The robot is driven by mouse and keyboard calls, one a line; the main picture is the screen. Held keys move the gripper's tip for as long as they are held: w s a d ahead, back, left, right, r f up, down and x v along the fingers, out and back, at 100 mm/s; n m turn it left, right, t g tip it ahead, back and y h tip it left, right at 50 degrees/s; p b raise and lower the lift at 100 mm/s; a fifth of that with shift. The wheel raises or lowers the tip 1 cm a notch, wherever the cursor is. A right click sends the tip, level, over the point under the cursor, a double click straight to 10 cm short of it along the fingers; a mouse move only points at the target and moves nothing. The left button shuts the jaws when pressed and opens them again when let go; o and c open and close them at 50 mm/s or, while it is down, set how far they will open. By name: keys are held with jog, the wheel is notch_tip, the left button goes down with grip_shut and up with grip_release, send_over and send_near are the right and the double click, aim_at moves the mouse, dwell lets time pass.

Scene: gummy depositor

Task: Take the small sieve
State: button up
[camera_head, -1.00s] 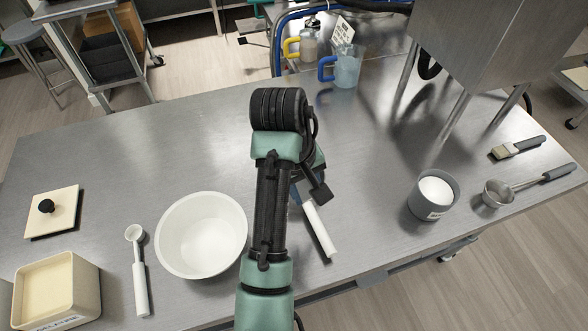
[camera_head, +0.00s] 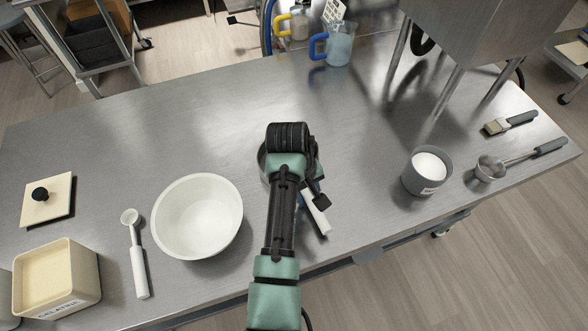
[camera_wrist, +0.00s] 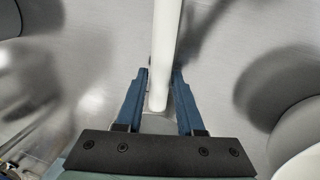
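A tool with a white handle (camera_head: 317,215) lies on the steel table, partly under my arm. Beside my wrist a bit of grey round rim (camera_head: 262,160) shows, which looks like the head of this tool, likely the small sieve. The rest of it is hidden by my arm. In the wrist view the white handle (camera_wrist: 165,50) runs between the two blue fingers of my gripper (camera_wrist: 160,75). The fingers stand on either side of its end, with a narrow gap visible on the left. The gripper looks open around the handle, not closed on it.
A white bowl (camera_head: 197,215) and a white spoon-like tool (camera_head: 137,255) lie left, near a gelatine box (camera_head: 60,275) and a lid (camera_head: 48,200). Right are a grey cup of white powder (camera_head: 427,172), a metal scoop (camera_head: 491,168) and a brush (camera_head: 510,124). Jugs (camera_head: 339,45) stand behind.

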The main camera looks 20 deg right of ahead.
jog(key=shift+d+f, duration=0.1)
jog(key=shift+f, duration=0.35)
jog(key=shift+c, duration=0.4)
grip_shut()
jog(key=shift+r, duration=0.1)
dwell(0.6)
